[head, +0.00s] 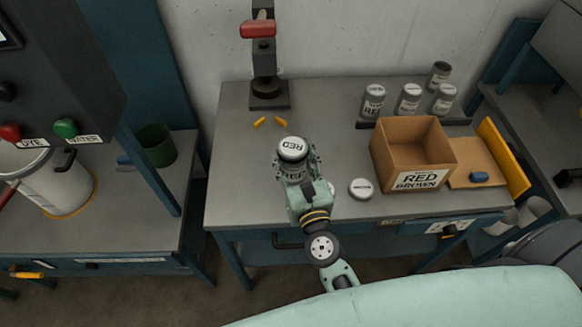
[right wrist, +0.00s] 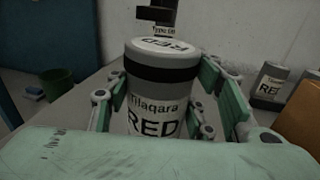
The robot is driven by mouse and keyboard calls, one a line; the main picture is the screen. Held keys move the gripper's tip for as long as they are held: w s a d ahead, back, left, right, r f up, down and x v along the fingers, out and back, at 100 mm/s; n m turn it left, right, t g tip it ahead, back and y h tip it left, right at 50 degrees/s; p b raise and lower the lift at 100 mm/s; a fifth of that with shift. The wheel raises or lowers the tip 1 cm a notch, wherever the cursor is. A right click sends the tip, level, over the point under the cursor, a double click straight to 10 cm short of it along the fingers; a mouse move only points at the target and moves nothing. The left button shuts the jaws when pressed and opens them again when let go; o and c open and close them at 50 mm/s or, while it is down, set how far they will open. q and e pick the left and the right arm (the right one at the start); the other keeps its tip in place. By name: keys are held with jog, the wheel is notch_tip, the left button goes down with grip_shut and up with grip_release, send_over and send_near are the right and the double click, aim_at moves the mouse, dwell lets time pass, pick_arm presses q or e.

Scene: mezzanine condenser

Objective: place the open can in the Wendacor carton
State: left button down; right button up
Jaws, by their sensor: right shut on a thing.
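My right gripper (head: 294,166) is shut around a grey can (head: 292,170) with a white top marked RED. In the right wrist view the held can (right wrist: 163,95) stands upright between the finger pads, with a dark band and the words "Tilaqara RED". Its top looks covered. An open brown carton (head: 388,162) labelled RED BROWN stands to the right of the gripper, apart from it. The name Wendacor is not readable on it. A darker can (head: 438,76) with a dark top stands at the back right; I cannot tell whether it is open. My left gripper is not in view.
White-topped cans (head: 373,101) stand behind the carton. A round white lid-like disc (head: 361,188) lies between gripper and carton. A press (head: 264,65) stands at the back, with yellow pieces (head: 260,122) before it. A tan board (head: 475,158) holds a blue block (head: 479,177).

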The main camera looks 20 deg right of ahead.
jog(key=shift+w+a+f, duration=0.3)
jog(key=shift+w+f, duration=0.15)
jog(key=shift+f, duration=0.05)
notch_tip(320, 180, down, 2)
jog(key=shift+f+b, duration=0.25)
jog(key=shift+b, duration=0.2)
jog(key=shift+s+f, duration=0.1)
jog(key=shift+f, duration=0.6)
jog(key=o, duration=1.2)
jog(key=shift+c, duration=0.2)
jog(key=o, duration=0.3)
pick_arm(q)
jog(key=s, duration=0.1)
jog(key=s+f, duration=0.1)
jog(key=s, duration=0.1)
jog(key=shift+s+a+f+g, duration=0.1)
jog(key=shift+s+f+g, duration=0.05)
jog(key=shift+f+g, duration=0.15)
